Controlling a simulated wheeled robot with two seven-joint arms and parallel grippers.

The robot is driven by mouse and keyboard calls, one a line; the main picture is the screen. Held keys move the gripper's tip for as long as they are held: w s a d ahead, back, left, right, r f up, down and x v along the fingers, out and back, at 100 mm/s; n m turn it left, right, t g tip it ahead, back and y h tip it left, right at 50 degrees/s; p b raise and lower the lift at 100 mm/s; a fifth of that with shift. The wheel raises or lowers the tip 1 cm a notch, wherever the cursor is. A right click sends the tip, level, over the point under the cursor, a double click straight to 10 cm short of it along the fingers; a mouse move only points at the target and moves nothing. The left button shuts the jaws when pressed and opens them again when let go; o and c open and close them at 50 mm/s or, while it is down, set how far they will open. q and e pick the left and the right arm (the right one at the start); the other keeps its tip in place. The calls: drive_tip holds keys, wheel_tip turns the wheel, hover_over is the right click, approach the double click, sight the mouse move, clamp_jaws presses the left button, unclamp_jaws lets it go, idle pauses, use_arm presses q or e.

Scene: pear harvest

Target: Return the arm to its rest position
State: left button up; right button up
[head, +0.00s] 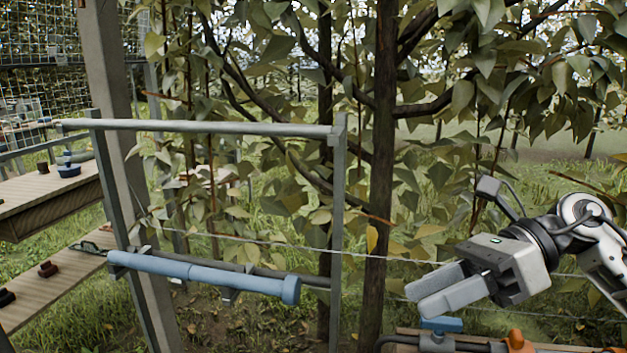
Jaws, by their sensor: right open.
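My right gripper (440,290) is in the lower right of the head view. Its arm comes in from the right edge. The two grey fingers point to the left and slightly down, and nothing shows between them. The gripper is open and in the air in front of the tree's foliage, just above a blue-handled item (441,325) at the bottom edge. I cannot tell whether they touch. My left gripper is not in view. No pear can be made out clearly among the leaves.
A grey metal frame (210,126) with a blue tube (205,275) stands left of centre. A tree trunk (378,180) and a thin wire (290,246) lie behind it. Wooden shelves (50,197) with small pots are at the left. An orange object (517,342) sits at the bottom right.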

drive_tip(key=a+m+t+y+p, duration=0.1)
drive_tip(key=a+m+t+y, duration=0.7)
drive_tip(key=m, duration=0.5)
drive_tip(key=d+f+m+t+h, duration=0.2)
drive_tip(key=f+m+t+h, duration=0.3)
drive_tip(key=m, duration=0.4)
drive_tip(key=d+f+m+t+h+p, duration=0.1)
drive_tip(key=d+f+m+t+h, duration=0.15)
drive_tip(key=f+m+h, duration=0.55)
drive_tip(key=d+f+m+t+h, duration=0.2)
drive_tip(key=d+f+m+t, duration=0.15)
drive_tip(key=m, duration=0.75)
drive_tip(key=s+f+m+g+h, duration=0.3)
drive_tip(key=s+f+m+g, duration=0.3)
drive_tip(key=s+f, duration=0.4)
wheel_tip(320, 180, down, 3)
drive_tip(key=shift+s+a+r+m+g+p, duration=0.15)
drive_tip(key=shift+s+a+m+g+p, duration=0.2)
drive_tip(key=shift+m, duration=0.35)
drive_tip(key=shift+w, duration=0.1)
